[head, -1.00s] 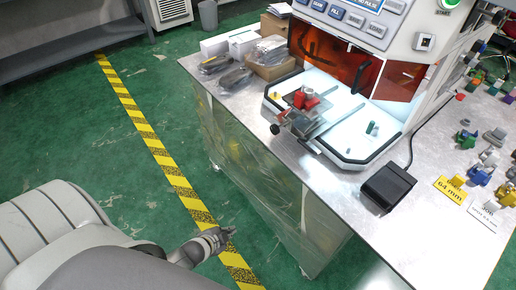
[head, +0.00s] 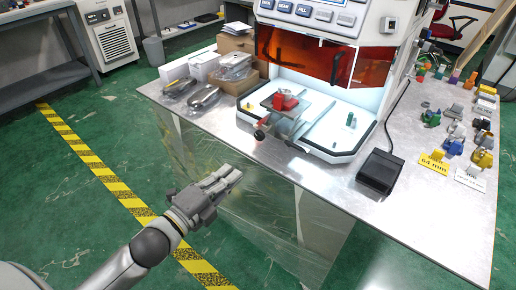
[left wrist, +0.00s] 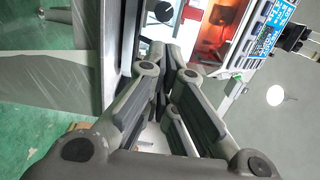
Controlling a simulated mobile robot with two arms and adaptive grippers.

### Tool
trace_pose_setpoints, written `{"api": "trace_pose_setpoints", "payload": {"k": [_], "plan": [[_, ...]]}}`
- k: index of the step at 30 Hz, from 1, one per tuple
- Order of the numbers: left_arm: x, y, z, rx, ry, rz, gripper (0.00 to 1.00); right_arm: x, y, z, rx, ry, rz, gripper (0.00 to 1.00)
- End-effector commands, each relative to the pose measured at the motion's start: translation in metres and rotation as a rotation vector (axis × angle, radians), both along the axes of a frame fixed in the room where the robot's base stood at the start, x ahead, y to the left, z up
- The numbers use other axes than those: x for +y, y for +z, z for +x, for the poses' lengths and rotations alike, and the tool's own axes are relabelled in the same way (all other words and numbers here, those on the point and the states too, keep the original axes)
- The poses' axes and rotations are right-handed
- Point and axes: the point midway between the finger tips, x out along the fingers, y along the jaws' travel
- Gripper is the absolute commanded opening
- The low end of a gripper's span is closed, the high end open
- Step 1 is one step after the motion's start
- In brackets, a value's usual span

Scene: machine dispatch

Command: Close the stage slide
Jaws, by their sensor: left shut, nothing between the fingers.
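The stage slide (head: 285,128) sticks out over the front rim of the machine's white tray (head: 335,146), its rails running forward and left. A red clamp block (head: 284,101) sits on a grey plate on the slide, and a dark round knob (head: 259,134) is at the slide's front end. My left gripper (head: 235,173) is shut and empty, in front of the table edge and below and left of the knob, apart from it. In the left wrist view my left gripper's fingers (left wrist: 176,52) point toward the machine, with a dark knob (left wrist: 163,12) beyond them. My right gripper is not in view.
A black foot pedal (head: 380,169) lies on the metal table (head: 340,185) to the right. Bagged parts (head: 203,97) and boxes (head: 238,44) stand to the left. Small coloured parts and a yellow tag (head: 433,163) are at the right. The table's front left edge is bare.

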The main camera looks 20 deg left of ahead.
Motion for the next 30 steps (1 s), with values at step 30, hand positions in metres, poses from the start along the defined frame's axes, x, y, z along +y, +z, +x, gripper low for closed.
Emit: {"api": "trace_pose_setpoints", "payload": {"k": [30], "plan": [[-0.040,0.000,0.121,0.001,0.001,-0.003,0.00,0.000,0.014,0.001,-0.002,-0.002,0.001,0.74]]}}
